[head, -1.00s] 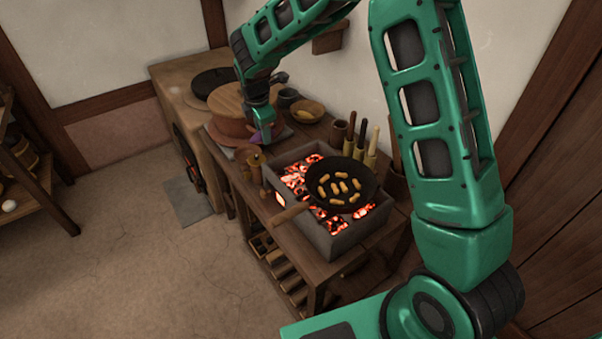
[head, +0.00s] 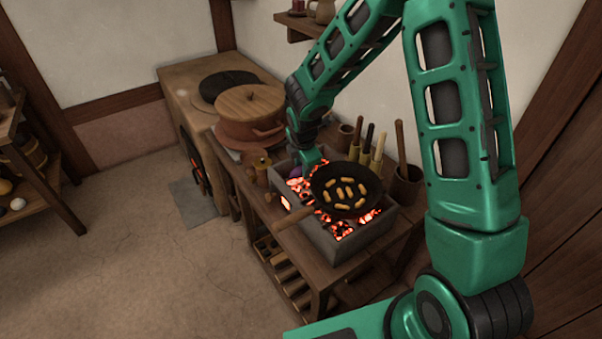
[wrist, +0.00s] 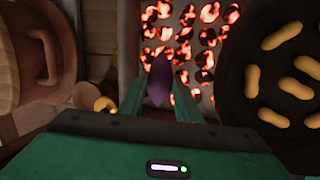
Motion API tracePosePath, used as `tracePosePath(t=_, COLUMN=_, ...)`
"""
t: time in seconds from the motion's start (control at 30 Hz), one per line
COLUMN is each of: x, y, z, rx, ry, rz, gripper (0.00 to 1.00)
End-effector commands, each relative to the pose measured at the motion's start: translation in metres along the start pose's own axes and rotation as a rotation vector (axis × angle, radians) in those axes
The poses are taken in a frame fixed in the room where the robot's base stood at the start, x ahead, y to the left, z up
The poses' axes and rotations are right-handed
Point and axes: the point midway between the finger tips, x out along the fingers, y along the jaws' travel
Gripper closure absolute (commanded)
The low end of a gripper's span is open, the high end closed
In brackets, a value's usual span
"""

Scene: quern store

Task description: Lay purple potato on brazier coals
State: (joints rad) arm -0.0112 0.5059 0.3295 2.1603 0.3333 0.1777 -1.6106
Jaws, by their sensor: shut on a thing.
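The purple potato (wrist: 160,82) is between my gripper's fingers (wrist: 158,95) in the wrist view, its far tip over the glowing coals. My gripper (head: 308,170) is shut on it. In the head view the potato (head: 295,172) is a small purple patch beside my gripper, mostly hidden. The brazier (head: 318,237) is a grey box of red coals (head: 298,187), and coals (wrist: 185,30) fill the upper middle of the wrist view. I cannot tell whether the potato touches them.
A black pan (head: 345,207) with several yellow pieces sits over the brazier's right part, close to my gripper. A lidded brown pot (head: 250,110) stands left. Upright handled tools (head: 367,143) and a brown cup (head: 345,134) stand behind.

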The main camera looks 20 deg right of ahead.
Motion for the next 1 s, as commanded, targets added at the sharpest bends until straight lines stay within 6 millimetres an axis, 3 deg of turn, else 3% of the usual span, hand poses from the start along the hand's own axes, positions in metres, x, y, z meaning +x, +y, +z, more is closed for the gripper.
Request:
tracePosePath(t=0.17, x=0.021, y=-0.007, z=-0.004, rx=0.000, ry=0.002, rz=-0.003, gripper=0.92)
tracePosePath(t=0.57, x=0.025, y=-0.008, z=-0.005, rx=-0.001, ry=0.001, rz=-0.001, gripper=0.92)
tracePosePath(t=0.6, x=0.025, y=-0.008, z=-0.005, rx=-0.001, ry=0.001, rz=-0.001, gripper=0.62)
tracePosePath(t=1.0, x=0.025, y=-0.009, z=-0.005, rx=-0.001, ry=0.001, rz=-0.005, gripper=0.62)
